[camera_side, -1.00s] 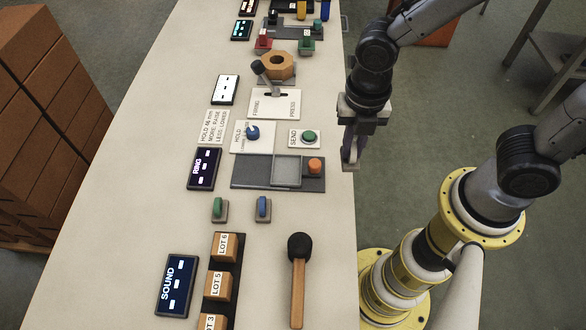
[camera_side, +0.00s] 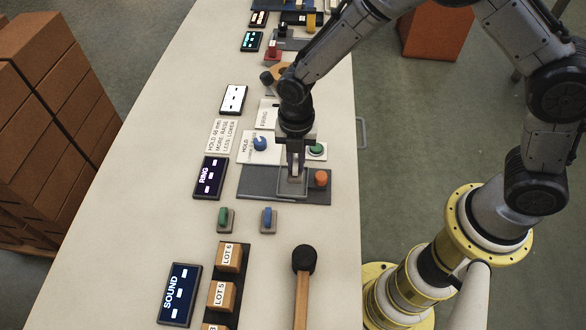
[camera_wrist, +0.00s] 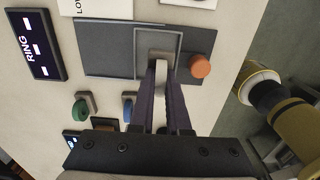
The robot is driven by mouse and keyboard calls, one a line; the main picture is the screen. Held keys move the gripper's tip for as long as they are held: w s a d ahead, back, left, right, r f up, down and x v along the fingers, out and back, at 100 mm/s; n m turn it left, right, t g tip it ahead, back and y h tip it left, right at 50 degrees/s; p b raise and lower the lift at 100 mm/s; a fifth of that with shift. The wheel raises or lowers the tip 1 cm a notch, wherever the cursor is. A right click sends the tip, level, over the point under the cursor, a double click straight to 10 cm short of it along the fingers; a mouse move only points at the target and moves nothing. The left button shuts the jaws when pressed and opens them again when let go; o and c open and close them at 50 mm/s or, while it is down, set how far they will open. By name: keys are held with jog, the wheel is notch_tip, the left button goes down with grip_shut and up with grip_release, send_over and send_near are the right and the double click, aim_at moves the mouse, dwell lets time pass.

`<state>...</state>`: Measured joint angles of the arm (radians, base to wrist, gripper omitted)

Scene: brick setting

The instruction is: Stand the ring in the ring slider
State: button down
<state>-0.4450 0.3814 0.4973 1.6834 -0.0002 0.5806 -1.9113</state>
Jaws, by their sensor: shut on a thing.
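The ring slider is a dark grey plate (camera_side: 256,183) with a lighter grey square tray (camera_side: 292,197) and an orange knob (camera_side: 320,179) at its right. In the wrist view the plate (camera_wrist: 105,45), tray rim (camera_wrist: 137,40) and knob (camera_wrist: 199,66) show too. My gripper (camera_side: 293,178) points down at the tray and is shut on a small pale piece, seemingly the ring (camera_wrist: 159,62). In the wrist view it sits between my fingertips (camera_wrist: 158,68), inside the tray's outline. The fingers hide most of it. I cannot tell whether it touches the tray floor.
The RING display (camera_side: 210,177) stands left of the slider. Green (camera_side: 225,218) and blue (camera_side: 268,219) switches lie in front. A blue dial (camera_side: 260,143) and a green SEND button (camera_side: 317,150) lie just behind. A black-headed mallet (camera_side: 304,260) lies at the front right.

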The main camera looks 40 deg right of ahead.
jog(key=shift+w+a+f, duration=0.15)
jog(key=shift+w+f, duration=0.15)
jog(key=shift+f, duration=1.6)
jog(key=shift+f, duration=0.15)
jog(key=c, duration=0.9)
grip_release()
